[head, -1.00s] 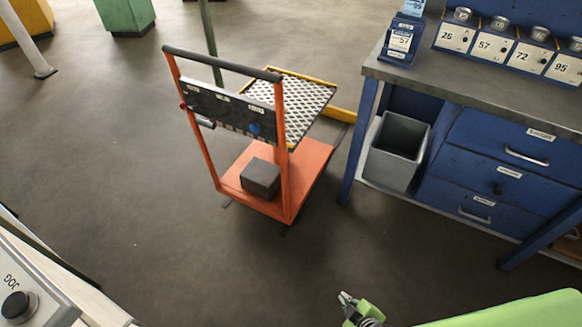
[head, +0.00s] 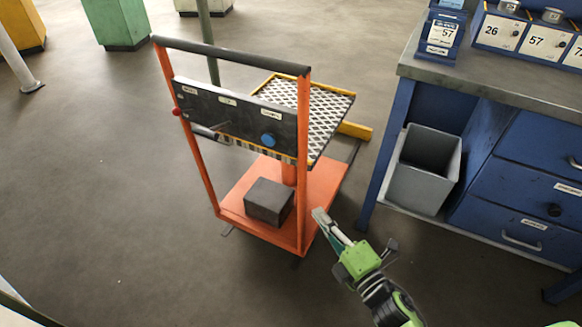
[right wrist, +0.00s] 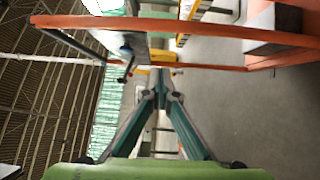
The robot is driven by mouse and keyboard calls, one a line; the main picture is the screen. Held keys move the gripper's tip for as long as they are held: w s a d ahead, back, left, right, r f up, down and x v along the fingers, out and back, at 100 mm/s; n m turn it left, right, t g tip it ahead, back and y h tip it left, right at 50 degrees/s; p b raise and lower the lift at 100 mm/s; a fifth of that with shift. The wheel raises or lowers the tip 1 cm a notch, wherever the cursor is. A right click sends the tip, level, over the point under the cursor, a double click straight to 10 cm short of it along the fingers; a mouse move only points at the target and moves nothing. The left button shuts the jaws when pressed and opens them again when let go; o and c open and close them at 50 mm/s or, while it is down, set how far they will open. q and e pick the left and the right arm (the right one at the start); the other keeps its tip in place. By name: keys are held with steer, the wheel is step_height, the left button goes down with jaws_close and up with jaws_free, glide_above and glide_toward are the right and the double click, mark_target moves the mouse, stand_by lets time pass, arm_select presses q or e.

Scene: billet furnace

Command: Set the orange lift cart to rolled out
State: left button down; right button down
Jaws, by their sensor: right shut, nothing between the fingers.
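The orange lift cart (head: 209,172) stands in the middle of the head view, with a black push handle (head: 230,56) across the top. Its dark panel (head: 240,120) carries a blue knob, a small lever and a red knob at the left edge. Behind the panel is a mesh platform (head: 315,112) with yellow edges. My right gripper (head: 319,214) is shut and empty, just right of the cart's right post in the head view. In the right wrist view the shut fingertips (right wrist: 161,92) point toward the cart's orange frame (right wrist: 180,24). My left gripper is not in view.
A dark block (head: 269,201) sits on the cart's orange base. A blue workbench (head: 500,160) with drawers and a grey bin (head: 423,172) stands close to the right. Floor is clear to the left and in front of the cart.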

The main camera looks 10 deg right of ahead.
glide_toward(304, 177)
steer(key=w+a+r, duration=0.4)
steer(key=w+a, duration=0.1)
steer(key=shift+w+d+r, duration=0.1)
steer(key=shift+w+d, duration=0.35)
steer(key=shift+w, duration=0.05)
